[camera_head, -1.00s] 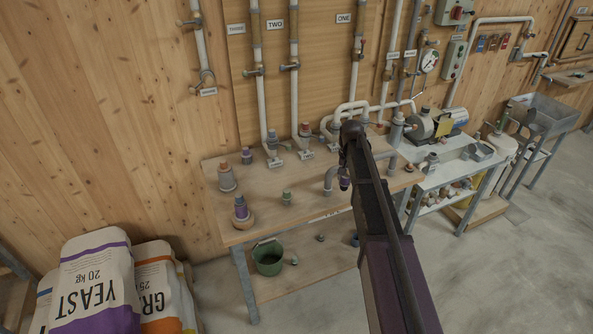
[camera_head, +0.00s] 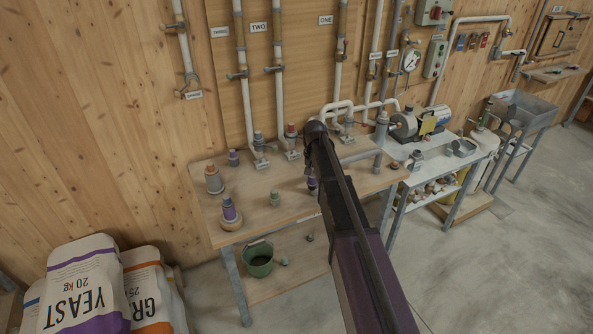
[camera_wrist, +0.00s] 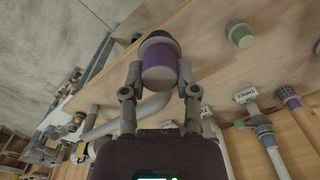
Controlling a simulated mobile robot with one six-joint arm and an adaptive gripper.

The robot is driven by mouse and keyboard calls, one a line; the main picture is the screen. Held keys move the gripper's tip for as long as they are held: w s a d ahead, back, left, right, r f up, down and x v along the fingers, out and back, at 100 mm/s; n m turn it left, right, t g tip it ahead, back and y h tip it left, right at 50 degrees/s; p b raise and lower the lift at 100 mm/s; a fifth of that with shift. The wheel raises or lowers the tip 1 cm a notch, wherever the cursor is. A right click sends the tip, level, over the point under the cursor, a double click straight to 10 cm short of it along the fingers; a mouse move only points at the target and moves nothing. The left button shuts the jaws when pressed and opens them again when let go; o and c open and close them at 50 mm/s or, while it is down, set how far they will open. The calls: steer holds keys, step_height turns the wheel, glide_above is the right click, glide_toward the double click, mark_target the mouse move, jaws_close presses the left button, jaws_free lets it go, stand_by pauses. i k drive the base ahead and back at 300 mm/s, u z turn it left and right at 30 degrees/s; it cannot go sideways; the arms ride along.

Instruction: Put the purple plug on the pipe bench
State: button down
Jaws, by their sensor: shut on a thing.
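The purple plug (camera_wrist: 160,63), a purple-banded cylinder with a grey end and a dark end, sits between the two fingers of my gripper (camera_wrist: 160,76) in the wrist view. It shows small and partly hidden behind my arm in the head view (camera_head: 312,184). My gripper (camera_head: 312,178) is shut on it over the right half of the wooden pipe bench (camera_head: 255,178). I cannot tell how far the plug is above the top. The bench top also fills the upper part of the wrist view (camera_wrist: 205,45).
A green plug (camera_head: 274,198) stands left of my gripper. A purple-banded piece (camera_head: 229,211), a grey-and-orange piece (camera_head: 213,180) and a small purple piece (camera_head: 233,158) stand further left. Pipes (camera_head: 280,105) rise behind. A green bucket (camera_head: 258,264) is below.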

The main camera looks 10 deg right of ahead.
mark_target(303, 175)
steer(key=z, duration=0.05)
steer(key=i, duration=1)
steer(key=u, duration=0.05)
